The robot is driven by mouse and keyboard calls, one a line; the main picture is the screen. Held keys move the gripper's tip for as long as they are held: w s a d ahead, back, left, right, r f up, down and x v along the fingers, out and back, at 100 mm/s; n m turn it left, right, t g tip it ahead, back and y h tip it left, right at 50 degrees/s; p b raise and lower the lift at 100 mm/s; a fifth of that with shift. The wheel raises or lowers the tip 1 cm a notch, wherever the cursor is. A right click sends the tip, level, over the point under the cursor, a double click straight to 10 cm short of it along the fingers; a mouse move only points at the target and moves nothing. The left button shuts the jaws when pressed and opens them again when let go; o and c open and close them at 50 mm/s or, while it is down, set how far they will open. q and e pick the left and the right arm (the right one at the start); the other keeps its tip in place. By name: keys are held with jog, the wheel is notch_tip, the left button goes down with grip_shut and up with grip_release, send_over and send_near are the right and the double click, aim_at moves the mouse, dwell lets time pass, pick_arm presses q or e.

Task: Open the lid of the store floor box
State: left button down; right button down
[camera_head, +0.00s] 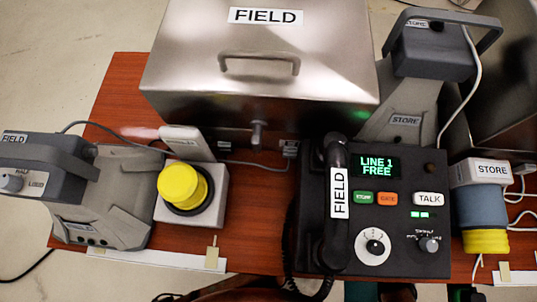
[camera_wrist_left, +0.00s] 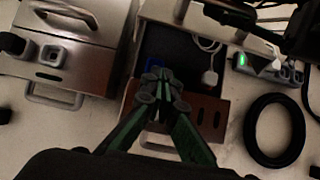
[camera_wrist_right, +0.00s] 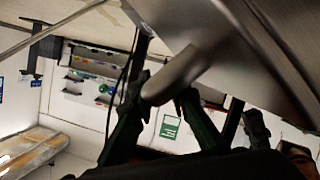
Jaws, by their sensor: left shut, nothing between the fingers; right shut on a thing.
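In the head view a steel box (camera_head: 500,115) is cut off at the right edge; no label shows on it, so I cannot tell if it is the store floor box. A steel box labelled FIELD (camera_head: 190,70), with a handle on top, stands shut at the centre. In the right wrist view my right gripper (camera_wrist_right: 160,95) is shut on a rounded grey metal bar (camera_wrist_right: 178,73), seemingly a handle, beside a large tilted steel panel (camera_wrist_right: 225,50). My left gripper (camera_wrist_left: 160,80) is shut and empty above an open drawer (camera_wrist_left: 178,48). Neither gripper is clear in the head view.
A phone console (camera_head: 410,258) reads LINE 1 FREE on the wooden table (camera_head: 105,95). A yellow button (camera_head: 182,184) and grey stands flank it. The left wrist view shows a steel box with handles (camera_wrist_left: 62,50), a black ring (camera_wrist_left: 250,140) and a power strip (camera_wrist_left: 265,70).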

pick_arm(q)
jog(key=w+f, duration=0.4)
jog(key=w, duration=0.3)
jog(key=shift+w+f, duration=0.15)
jog(key=shift+w, duration=0.2)
